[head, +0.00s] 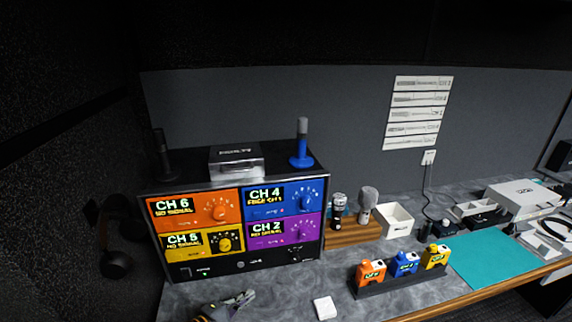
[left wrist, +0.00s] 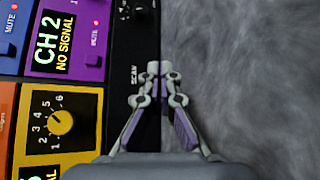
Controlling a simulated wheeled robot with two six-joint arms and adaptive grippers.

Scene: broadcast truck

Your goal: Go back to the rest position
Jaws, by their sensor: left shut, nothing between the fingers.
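My left gripper (head: 245,297) is low in the head view, in front of the receiver rack (head: 172,272) and over the grey counter. In the left wrist view its fingertips (left wrist: 160,70) meet with nothing between them, so it is shut and empty. The rack's front fills the left of that view, with the purple CH 2 panel (left wrist: 72,40) and a yellow knob panel (left wrist: 30,130). Whether the fingers touch the rack, I cannot tell. My right gripper is not in view.
A white box (head: 325,308) lies on the counter right of my left gripper. A black holder (head: 400,284) bears orange, blue and yellow packs. Microphones (head: 338,205) stand on a wooden board behind, beside a white bin (head: 396,220). A teal mat (head: 492,260) lies further right.

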